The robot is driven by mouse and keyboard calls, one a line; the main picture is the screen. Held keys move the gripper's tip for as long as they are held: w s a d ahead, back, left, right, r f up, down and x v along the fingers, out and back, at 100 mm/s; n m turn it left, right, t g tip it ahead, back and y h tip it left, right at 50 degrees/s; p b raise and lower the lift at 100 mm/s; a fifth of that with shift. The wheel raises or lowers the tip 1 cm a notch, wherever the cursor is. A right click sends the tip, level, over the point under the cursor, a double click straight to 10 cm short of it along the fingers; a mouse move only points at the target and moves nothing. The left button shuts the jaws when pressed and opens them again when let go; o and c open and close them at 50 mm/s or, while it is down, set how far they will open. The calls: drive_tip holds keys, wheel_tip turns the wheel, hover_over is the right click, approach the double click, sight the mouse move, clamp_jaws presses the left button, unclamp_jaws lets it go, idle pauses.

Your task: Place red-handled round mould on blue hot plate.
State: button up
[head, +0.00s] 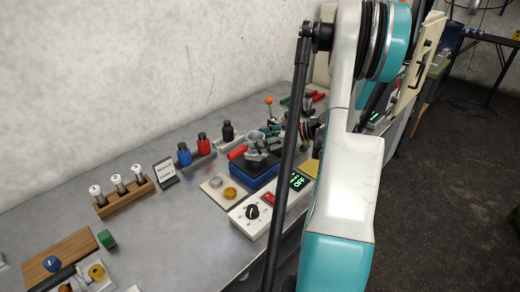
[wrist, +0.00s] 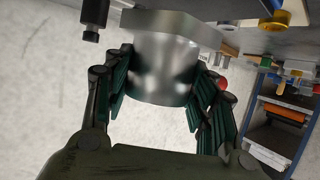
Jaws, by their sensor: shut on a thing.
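The blue hot plate (head: 262,187) sits mid-bench in the head view, a low block with a dark top. A grey metal piece with a red handle (head: 237,152) pointing left, which looks like the round mould, shows at its top; whether it touches the plate I cannot tell. In the wrist view my gripper (wrist: 158,92) is shut on a shiny round metal body (wrist: 165,70) with a wide angular flange, likely the mould. A small red spot (wrist: 222,84) shows by the right finger. In the head view my arm hides much of the gripper.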

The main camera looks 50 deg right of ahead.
wheel_tip(320, 180, down, 3)
drive_tip(key=shift+f+b, duration=0.1)
drive_tip(key=shift+b, duration=0.3)
drive_tip(key=o, duration=1.5)
drive_tip(key=shift+s+r, duration=0.1)
drive_tip(key=shift+r, duration=0.1)
drive_tip(key=p+v, duration=0.3)
drive_tip(key=v, duration=0.8)
drive_tip(key=shift+s+d+r, duration=0.2)
drive_tip(key=shift+s, duration=0.1)
